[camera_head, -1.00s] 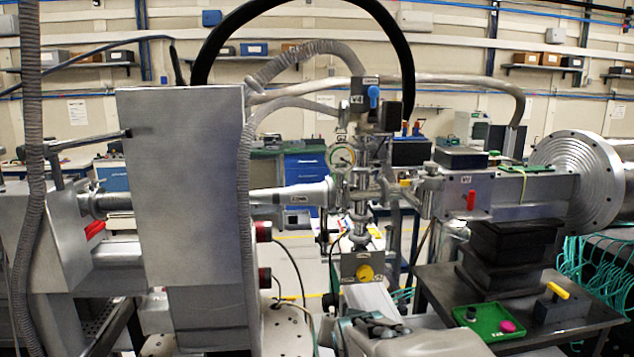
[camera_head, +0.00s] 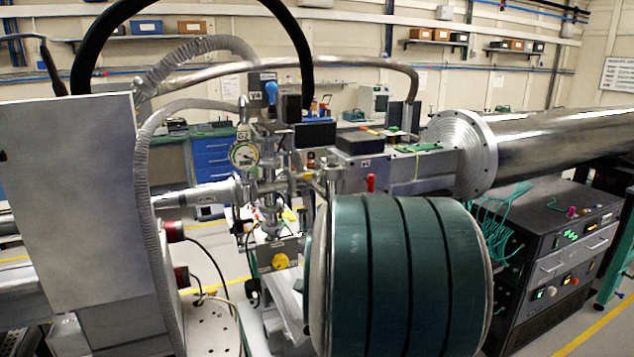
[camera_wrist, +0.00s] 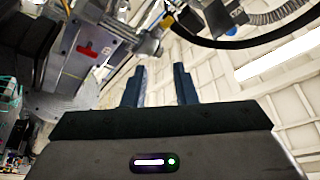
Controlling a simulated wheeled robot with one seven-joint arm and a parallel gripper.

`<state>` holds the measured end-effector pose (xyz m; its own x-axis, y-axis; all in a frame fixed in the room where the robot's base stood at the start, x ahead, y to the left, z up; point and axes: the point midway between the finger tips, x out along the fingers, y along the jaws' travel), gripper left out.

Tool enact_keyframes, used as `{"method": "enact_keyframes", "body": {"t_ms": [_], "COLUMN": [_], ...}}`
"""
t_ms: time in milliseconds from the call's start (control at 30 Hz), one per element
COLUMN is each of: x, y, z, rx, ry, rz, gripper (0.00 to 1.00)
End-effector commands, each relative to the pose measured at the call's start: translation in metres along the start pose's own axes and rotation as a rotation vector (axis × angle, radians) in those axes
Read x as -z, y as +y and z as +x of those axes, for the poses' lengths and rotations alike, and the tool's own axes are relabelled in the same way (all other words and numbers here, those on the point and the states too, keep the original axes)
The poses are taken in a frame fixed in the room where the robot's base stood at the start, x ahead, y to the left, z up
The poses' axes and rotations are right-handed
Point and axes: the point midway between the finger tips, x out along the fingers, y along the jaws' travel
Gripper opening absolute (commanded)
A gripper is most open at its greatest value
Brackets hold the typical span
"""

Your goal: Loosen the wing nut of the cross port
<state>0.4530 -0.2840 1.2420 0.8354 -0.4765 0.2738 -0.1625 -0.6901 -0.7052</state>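The metal vacuum cross (camera_head: 268,188) stands in the middle left of the head view, with clamped flanges, below the G2 gauge (camera_head: 243,155) and the blue-handled V4 valve (camera_head: 270,92). Its wing nut is too small to make out. In the wrist view, metal fittings (camera_wrist: 150,46) show beyond my fingers, up and to the left; I cannot tell which port they belong to. My gripper (camera_wrist: 160,84) is open and empty, its two dark fingers apart. In the head view my gripper is hidden, and my large dark green arm link covers the space right of the cross.
A yellow-knobbed unit (camera_head: 280,261) is below the cross. A red-handled valve (camera_head: 371,184) and a flanged pipe (camera_head: 462,150) are to the right. A grey box (camera_head: 70,200) and hoses crowd the left. A black hose (camera_wrist: 240,42) arches near my fingers in the wrist view.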

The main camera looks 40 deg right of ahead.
Motion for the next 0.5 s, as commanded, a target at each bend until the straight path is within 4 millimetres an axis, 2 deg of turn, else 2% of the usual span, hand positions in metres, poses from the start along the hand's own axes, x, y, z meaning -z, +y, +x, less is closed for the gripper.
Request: {"method": "enact_keyframes", "body": {"t_ms": [500], "x": [0.001], "y": [-0.001], "z": [0.085], "rx": [-0.003], "ry": [0.0], "rz": [0.004], "gripper": [0.25]}}
